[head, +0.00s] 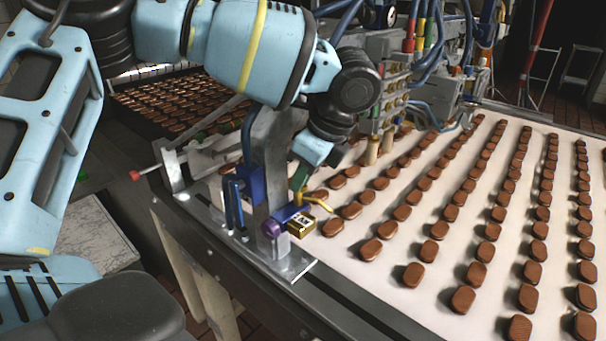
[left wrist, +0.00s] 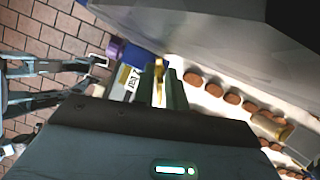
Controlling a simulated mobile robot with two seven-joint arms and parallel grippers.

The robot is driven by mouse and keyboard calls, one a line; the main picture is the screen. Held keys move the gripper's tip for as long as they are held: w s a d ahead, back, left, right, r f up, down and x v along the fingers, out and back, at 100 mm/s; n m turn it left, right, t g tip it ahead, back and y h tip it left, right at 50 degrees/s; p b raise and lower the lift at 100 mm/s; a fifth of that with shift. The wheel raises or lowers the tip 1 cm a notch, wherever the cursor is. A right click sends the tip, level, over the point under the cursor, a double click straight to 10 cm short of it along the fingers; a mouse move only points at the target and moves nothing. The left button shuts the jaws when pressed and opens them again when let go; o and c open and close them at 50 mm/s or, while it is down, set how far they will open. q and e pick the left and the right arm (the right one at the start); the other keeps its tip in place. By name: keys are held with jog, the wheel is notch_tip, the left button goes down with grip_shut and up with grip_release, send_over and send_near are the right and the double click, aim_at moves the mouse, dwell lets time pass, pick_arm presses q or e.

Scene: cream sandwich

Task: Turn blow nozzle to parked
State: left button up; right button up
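The blow nozzle (head: 314,200) is a thin bent yellow tube on a small blue, purple and brass fitting (head: 300,226). The fitting is on a grey metal post at the conveyor's near left edge. The tube's outlet end points right, toward the belt. My left gripper (head: 301,174) reaches down to the tube's upper part, its green fingers just above the fitting. In the left wrist view, the yellow nozzle (left wrist: 159,80) shows between the fingers (left wrist: 161,92). Whether both fingers touch it cannot be told. My right gripper is not in view.
A white conveyor belt (head: 345,268) carries rows of brown biscuits to the right. The grey post (head: 268,165) stands close beside my gripper. Hoses and a manifold (head: 405,85) are behind it. A dark tray of biscuits (head: 125,92) lies at the back left.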

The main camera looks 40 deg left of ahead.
pick_arm(q)
grip_shut()
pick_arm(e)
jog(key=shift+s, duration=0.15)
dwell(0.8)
pick_arm(q)
jog(key=o, duration=0.6)
grip_release()
jog(key=shift+b+v, duration=0.85)
jog(key=shift+v, duration=3.1)
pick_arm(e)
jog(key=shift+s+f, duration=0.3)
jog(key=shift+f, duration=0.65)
pick_arm(q)
jog(key=shift+a, duration=0.1)
